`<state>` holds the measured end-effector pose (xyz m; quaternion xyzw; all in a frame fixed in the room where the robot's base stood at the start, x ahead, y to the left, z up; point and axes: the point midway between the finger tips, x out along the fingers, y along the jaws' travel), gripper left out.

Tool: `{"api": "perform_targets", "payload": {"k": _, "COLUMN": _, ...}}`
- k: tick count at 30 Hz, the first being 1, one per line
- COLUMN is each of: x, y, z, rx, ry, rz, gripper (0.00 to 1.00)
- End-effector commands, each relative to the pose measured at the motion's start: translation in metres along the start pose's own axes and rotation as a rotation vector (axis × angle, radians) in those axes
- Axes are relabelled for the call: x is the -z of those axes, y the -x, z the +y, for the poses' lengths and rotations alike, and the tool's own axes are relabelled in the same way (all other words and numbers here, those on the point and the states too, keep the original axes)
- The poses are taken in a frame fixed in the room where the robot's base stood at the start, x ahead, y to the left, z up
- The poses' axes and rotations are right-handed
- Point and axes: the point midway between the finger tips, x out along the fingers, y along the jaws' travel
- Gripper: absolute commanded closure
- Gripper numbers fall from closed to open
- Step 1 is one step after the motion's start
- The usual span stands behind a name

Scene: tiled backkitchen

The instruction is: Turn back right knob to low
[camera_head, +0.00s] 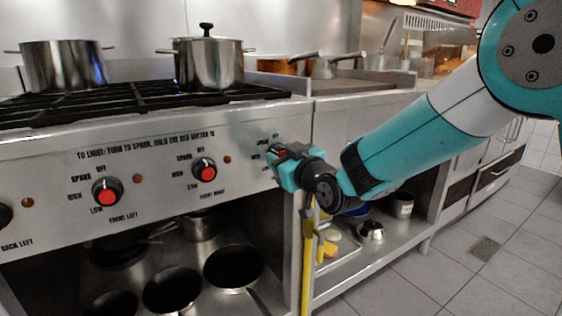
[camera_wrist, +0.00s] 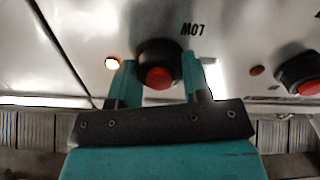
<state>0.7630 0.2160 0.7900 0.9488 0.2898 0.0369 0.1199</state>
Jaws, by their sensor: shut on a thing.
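The back right knob (camera_wrist: 160,76), black with a red cap, sits on the steel stove front in the wrist view. My gripper (camera_wrist: 159,64) is closed around it, with one teal finger on each side. The label LOW (camera_wrist: 192,29) shows upside down just beyond the knob, to its upper right. In the head view my gripper (camera_head: 276,157) is against the right end of the stove front and mostly hides this knob and part of its labels. I cannot tell where the knob points.
The front right knob (camera_head: 205,170) and front left knob (camera_head: 106,191) are to the left. Two pots (camera_head: 208,63) (camera_head: 64,66) stand on the burners. Several pans (camera_head: 171,291) lie on the shelf below. A yellow handle (camera_head: 307,262) stands below my gripper. Tiled floor is clear at right.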

Motion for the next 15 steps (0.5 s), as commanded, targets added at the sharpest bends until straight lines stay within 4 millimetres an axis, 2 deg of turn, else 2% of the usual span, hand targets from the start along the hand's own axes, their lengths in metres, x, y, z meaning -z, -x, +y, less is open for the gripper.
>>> {"api": "perform_targets", "payload": {"k": 15, "x": -0.0042, "y": 0.0010, "z": -0.0044, "rx": 0.007, "ry": 0.468, "rz": 0.000, "gripper": 0.80}}
